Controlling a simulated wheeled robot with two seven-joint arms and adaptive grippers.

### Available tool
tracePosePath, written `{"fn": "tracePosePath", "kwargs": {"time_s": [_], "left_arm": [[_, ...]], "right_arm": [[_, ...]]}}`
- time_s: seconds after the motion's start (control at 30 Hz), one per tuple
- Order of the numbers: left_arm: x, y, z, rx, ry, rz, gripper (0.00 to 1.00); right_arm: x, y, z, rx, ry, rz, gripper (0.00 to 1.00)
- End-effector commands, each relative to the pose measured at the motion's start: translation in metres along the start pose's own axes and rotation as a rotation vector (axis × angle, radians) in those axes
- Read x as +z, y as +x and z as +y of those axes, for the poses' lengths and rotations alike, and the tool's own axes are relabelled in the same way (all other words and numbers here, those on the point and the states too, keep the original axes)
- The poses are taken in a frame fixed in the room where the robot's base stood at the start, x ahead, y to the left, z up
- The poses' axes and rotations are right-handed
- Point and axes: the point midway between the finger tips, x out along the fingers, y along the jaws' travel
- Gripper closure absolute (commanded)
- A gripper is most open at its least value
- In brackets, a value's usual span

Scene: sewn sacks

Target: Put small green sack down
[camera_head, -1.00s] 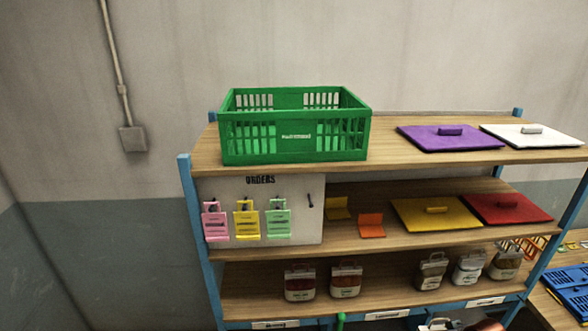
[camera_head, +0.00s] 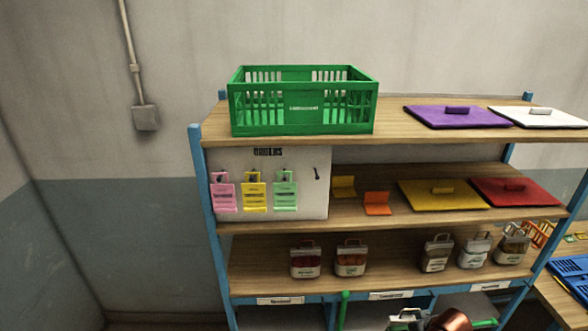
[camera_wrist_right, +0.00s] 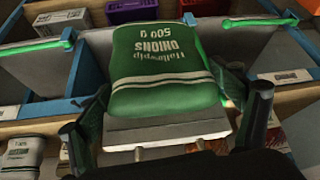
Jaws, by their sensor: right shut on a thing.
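The small green sack (camera_wrist_right: 160,65) fills the middle of the right wrist view. Its white print, upside down in the picture, reads onions, 500 g. My right gripper (camera_wrist_right: 168,118) is shut on it, with a dark finger on each side and a pale grey plate at its near edge. The sack is over blue-edged, divided compartments; whether it touches anything below I cannot tell.
A green crate (camera_head: 300,128) stands on the top shelf near purple and white lids. Yellow and red lids and an order board (camera_head: 318,210) are on the middle shelf. Several small sacks stand on the lower shelf (camera_head: 395,280). In the wrist view, green-edged dividers flank the sack.

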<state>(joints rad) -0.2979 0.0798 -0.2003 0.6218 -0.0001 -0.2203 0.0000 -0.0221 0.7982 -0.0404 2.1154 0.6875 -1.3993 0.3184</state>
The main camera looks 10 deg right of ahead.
Motion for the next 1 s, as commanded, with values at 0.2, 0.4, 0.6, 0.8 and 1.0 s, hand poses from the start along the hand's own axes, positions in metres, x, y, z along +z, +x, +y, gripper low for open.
{"fn": "tracePosePath", "kwargs": {"time_s": [0.2,0.4,0.6,0.8,1.0], "left_arm": [[0.013,0.050,0.002,0.001,-0.001,-0.010,1.00],[0.018,0.092,0.004,0.001,-0.001,-0.014,1.00],[0.025,0.123,0.005,0.002,-0.001,-0.020,1.00],[0.028,0.136,0.006,0.002,-0.001,-0.022,1.00],[0.028,0.137,0.006,0.002,-0.001,-0.022,1.00]], "right_arm": [[-0.018,0.025,-0.086,-0.002,-0.002,0.014,0.58],[-0.027,0.029,-0.162,0.012,0.021,0.013,0.58],[-0.028,0.023,-0.212,0.030,0.053,0.010,0.58],[-0.027,0.016,-0.234,0.042,0.075,0.006,0.58],[-0.026,0.015,-0.237,0.045,0.082,0.003,0.58]]}}
